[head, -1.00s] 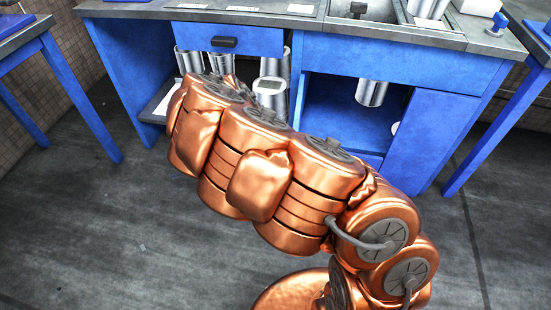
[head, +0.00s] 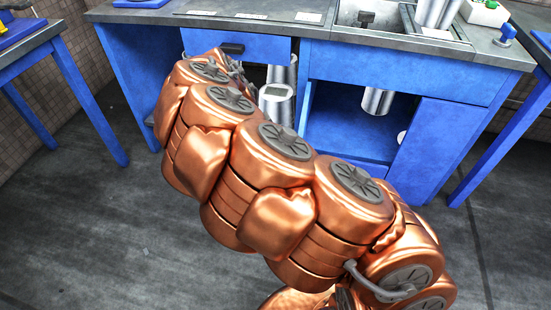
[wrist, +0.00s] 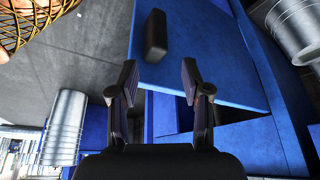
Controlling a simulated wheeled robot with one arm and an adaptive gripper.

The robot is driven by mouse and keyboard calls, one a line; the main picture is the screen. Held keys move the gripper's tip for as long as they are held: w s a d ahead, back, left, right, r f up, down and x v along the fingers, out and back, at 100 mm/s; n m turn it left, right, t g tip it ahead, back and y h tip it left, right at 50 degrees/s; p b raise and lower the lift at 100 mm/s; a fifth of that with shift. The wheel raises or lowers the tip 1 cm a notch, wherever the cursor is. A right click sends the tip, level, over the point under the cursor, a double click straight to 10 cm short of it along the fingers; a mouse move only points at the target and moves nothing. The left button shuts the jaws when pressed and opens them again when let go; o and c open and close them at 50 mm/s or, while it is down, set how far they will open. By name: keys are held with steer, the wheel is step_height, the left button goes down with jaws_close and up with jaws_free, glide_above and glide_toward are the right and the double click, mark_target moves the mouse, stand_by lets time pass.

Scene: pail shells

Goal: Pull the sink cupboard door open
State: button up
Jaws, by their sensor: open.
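The sink (head: 375,18) is set in the grey counter at the right. Below it, the blue sink cupboard stands open on its left side, with a dark interior (head: 345,125). A blue panel (head: 430,150) covers its right side; I cannot tell whether it is the door, and no handle shows on it. My gripper (wrist: 157,78) is open and empty in the wrist view. A blue panel (wrist: 215,55) with a black handle (wrist: 156,35) lies ahead of its fingertips, apart from them. In the head view my arm hides most of the gripper, near the drawer.
A blue drawer front (head: 270,49) with a dark handle (head: 232,48) is left of the sink. Metal pails stand below it, one with a light top (head: 276,102). Another metal cylinder (head: 377,100) hangs inside the cupboard. A blue table (head: 30,50) stands left; floor (head: 90,220) is clear.

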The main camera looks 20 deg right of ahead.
steer(key=v, duration=0.2)
steer(key=shift+a+r, duration=0.1)
steer(key=shift+r, duration=0.15)
